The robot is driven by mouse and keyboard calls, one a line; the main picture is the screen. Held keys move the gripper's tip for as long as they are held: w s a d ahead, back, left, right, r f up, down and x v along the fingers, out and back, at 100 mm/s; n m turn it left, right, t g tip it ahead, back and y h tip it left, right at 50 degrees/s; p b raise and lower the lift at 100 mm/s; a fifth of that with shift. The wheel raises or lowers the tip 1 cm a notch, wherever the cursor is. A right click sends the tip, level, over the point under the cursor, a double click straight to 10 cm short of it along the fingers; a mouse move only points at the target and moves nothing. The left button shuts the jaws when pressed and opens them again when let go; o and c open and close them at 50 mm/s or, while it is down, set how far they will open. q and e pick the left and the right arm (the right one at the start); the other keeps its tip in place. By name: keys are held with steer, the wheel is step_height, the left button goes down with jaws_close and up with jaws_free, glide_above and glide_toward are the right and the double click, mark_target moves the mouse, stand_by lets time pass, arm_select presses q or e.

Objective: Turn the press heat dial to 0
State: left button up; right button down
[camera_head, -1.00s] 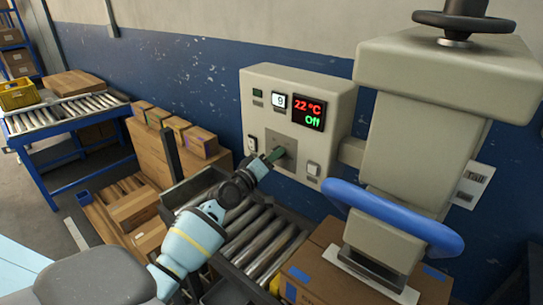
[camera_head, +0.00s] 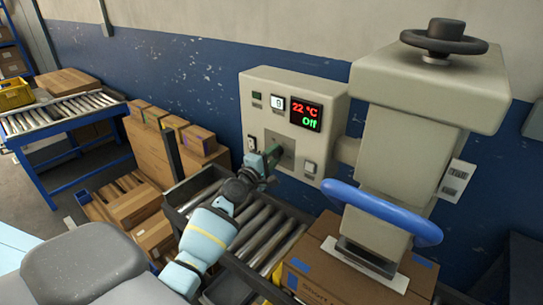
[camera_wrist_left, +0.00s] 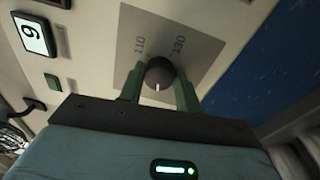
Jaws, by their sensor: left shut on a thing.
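The beige press control box (camera_head: 262,89) is on the wall side, with a red and green display (camera_head: 306,114) reading 22 °C and Off. My left gripper (camera_head: 271,153) is at the grey dial plate (camera_head: 288,146) on the box's front. In the left wrist view, the gripper's green fingers (camera_wrist_left: 159,84) are shut on the dark round dial (camera_wrist_left: 160,71), one finger on each side. The dial's white mark points down in that picture. The plate's labels 110 and 130 show beyond the dial; its other labels are hidden. My right gripper is not in view.
A small white counter (camera_head: 277,103) reads 9. The press, with a blue handle (camera_head: 382,212), stands to the right over a cardboard box (camera_head: 325,285). A roller conveyor (camera_head: 262,229) runs below the control box.

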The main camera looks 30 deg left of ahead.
arm_select(q)
steer(key=shift+n, duration=0.3)
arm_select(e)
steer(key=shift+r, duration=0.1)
arm_select(q)
steer(key=o, duration=1)
steer(key=shift+c, duration=0.2)
steer(key=s+p, duration=0.1)
steer(key=s, duration=0.6)
steer(key=shift+s+f, duration=0.2)
steer(key=shift+s, duration=0.2)
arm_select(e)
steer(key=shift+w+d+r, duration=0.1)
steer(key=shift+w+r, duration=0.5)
arm_select(q)
steer(key=shift+f, duration=0.1)
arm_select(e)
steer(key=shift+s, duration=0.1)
